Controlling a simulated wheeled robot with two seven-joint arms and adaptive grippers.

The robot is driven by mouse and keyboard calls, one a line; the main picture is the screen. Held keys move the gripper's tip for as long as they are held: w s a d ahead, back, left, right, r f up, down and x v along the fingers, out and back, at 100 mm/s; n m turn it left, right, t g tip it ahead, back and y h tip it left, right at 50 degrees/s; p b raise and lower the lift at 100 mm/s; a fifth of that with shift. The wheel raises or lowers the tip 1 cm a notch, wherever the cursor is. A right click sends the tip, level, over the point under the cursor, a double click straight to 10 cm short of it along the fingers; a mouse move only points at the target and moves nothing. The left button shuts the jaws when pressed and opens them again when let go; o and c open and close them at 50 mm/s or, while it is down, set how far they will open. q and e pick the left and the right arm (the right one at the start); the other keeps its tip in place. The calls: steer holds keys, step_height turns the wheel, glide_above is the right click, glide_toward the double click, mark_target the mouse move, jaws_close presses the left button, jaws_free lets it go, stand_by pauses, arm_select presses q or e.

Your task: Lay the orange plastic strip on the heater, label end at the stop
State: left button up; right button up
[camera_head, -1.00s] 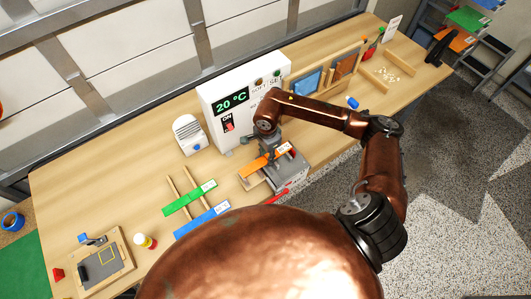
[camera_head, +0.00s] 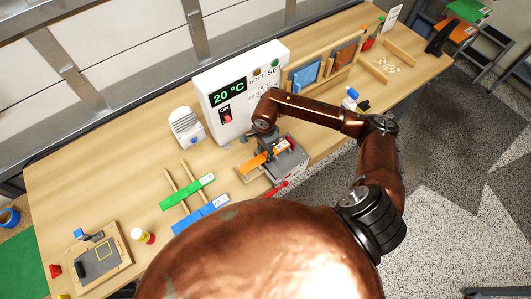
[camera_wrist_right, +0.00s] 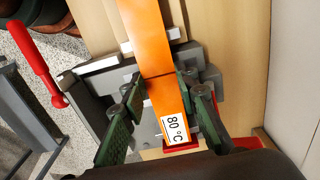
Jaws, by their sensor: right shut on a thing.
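The orange plastic strip (camera_head: 254,163) is in my right gripper (camera_head: 268,150), over the grey heater (camera_head: 290,163). In the right wrist view the strip (camera_wrist_right: 150,35) runs between the two green-padded fingers (camera_wrist_right: 165,105), with its white "80 °C" label (camera_wrist_right: 175,128) at the near end. A red stop (camera_wrist_right: 180,148) is close by the label end. The heater (camera_wrist_right: 95,85) lies under and beside the strip. I cannot tell whether the strip touches it. My left gripper is not in view.
A red handle (camera_head: 276,189) sticks out at the heater's front. A green strip (camera_head: 188,190) and a blue strip (camera_head: 201,215) lie on wooden rails to the left. A white display unit (camera_head: 222,112) reading 20 °C stands behind, beside a small white device (camera_head: 186,126).

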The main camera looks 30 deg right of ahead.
steer(key=shift+f, duration=0.15)
steer(key=shift+f+b, duration=0.1)
steer(key=shift+b, duration=0.2)
steer(key=o, duration=1.3)
